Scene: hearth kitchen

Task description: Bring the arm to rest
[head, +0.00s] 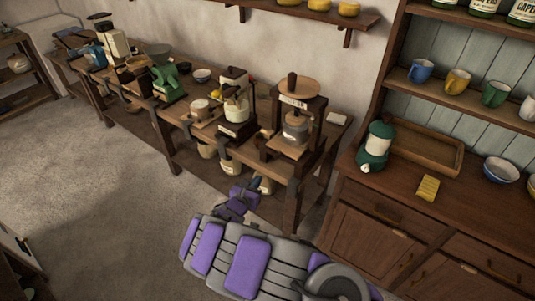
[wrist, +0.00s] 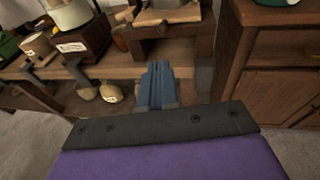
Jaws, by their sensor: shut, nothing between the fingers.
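My arm, grey with purple panels, lies across the lower middle of the head view. My gripper (head: 238,203) is at its far end, in front of the wooden workbench. In the wrist view my gripper (wrist: 158,85) shows as blue-grey fingers close together, with nothing between them. It points at the bench, and the fingertips look apart from it, though the exact gap is hard to tell.
The workbench (head: 174,163) holds a press (head: 296,125), a green grinder (head: 167,83) and other devices. Open floor (head: 80,200) lies at left.

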